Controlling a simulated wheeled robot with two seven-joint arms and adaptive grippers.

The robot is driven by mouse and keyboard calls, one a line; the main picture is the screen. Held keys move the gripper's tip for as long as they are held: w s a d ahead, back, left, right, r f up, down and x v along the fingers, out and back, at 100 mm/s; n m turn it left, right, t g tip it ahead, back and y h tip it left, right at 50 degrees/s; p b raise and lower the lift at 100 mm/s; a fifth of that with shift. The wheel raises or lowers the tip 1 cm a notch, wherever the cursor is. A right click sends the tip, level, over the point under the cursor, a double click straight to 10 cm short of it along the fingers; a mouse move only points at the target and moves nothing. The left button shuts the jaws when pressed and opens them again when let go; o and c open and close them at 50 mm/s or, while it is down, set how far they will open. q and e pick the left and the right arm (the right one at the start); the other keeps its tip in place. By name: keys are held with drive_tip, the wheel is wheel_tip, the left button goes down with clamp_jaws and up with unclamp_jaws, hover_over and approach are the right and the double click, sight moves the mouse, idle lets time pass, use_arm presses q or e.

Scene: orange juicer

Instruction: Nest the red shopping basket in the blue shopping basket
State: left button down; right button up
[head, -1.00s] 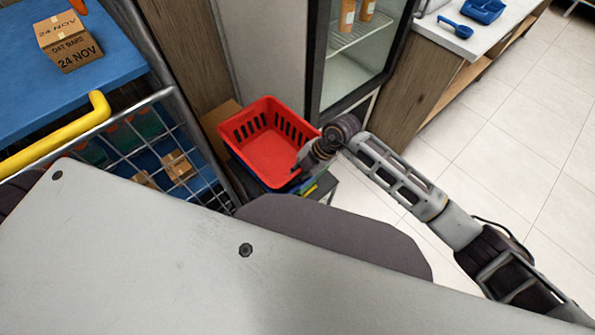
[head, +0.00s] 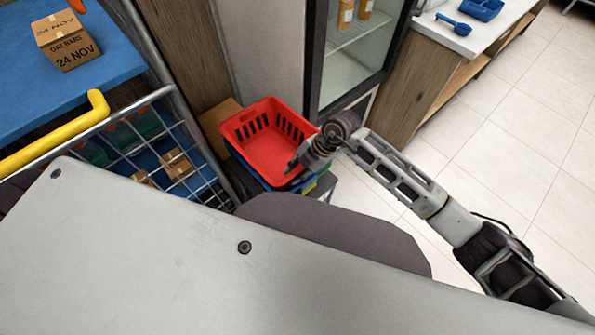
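The red shopping basket (head: 262,150) is in the middle of the head view, upright with its open top facing me. A blue basket edge (head: 243,170) shows directly below it, along its left and front sides. The red basket sits over or partly in the blue one; how deep I cannot tell. My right gripper (head: 298,167) is at the red basket's right front rim, pointing down. Its fingertips are small and overlap the rim, so I cannot tell whether they grip it. My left gripper is out of view.
A wire cage trolley (head: 150,140) with a yellow handle (head: 60,132) and small boxes stands at left. A glass-door fridge (head: 350,60) is behind the baskets. A wooden counter (head: 430,75) with blue items stands at right. Tiled floor (head: 500,150) is clear at right.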

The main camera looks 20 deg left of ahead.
drive_tip(key=shift+s+d+f, duration=0.1)
drive_tip(key=shift+d+f, duration=0.1)
drive_tip(key=shift+f, duration=0.05)
drive_tip(key=shift+r, duration=0.1)
drive_tip(key=v, duration=1.2)
drive_tip(key=shift+a+r, duration=0.15)
idle(0.6)
